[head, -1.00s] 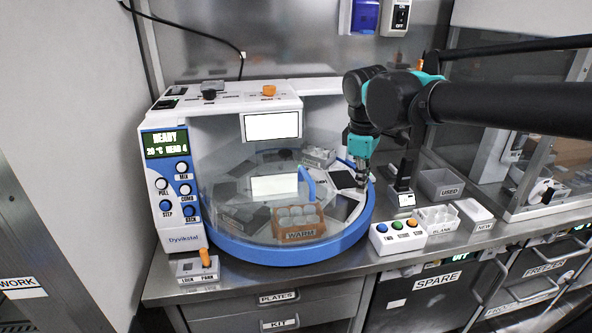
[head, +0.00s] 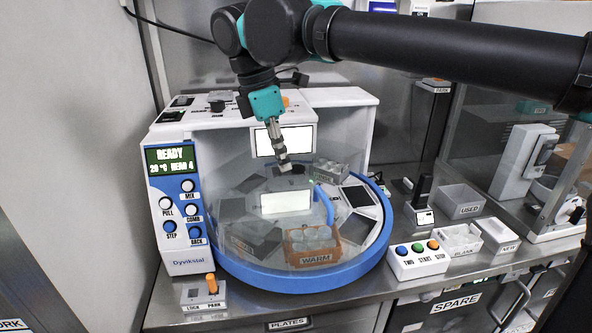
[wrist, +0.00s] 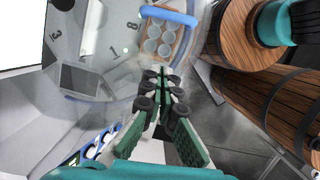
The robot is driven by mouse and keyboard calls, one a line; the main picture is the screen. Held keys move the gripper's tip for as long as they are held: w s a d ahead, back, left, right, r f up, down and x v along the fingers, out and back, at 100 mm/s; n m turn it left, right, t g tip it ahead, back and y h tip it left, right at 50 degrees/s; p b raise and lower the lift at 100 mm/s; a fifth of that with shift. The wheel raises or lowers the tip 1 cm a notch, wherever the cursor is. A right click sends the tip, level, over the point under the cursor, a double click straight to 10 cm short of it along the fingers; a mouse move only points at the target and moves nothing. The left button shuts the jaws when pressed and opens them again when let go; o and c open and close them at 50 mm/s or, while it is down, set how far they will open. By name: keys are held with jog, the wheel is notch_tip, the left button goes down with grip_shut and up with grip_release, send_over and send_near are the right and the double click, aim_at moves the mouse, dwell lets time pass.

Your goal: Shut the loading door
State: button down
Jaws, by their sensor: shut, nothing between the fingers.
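The loading door (head: 268,205) is a clear curved panel on the front of the round Dyvikstal machine. A blue bar handle (head: 323,203) stands upright on it, right of the middle; the handle also shows in the wrist view (wrist: 170,14). I cannot tell how far the door is from its closed position. My gripper (head: 283,163) is shut and empty, above the round chamber, up and left of the handle and apart from it. In the wrist view its fingertips (wrist: 160,78) point toward the chamber.
An orange WARM rack (head: 312,246) sits behind the clear panel on the turntable. A blue ring (head: 290,281) rims the machine. A button box (head: 417,259), USED tray (head: 459,205) and BLANK tray (head: 461,239) stand to the right. A lock lever box (head: 203,292) stands front left.

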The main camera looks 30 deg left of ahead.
jog(key=x, duration=0.9)
jog(key=shift+w+d+f, duration=0.15)
jog(key=shift+w, duration=0.05)
jog(key=shift+w+d, duration=0.8)
jog(key=shift+d, duration=0.1)
jog(key=shift+w+d, duration=0.4)
jog(key=shift+d, duration=0.05)
jog(key=shift+d, duration=0.1)
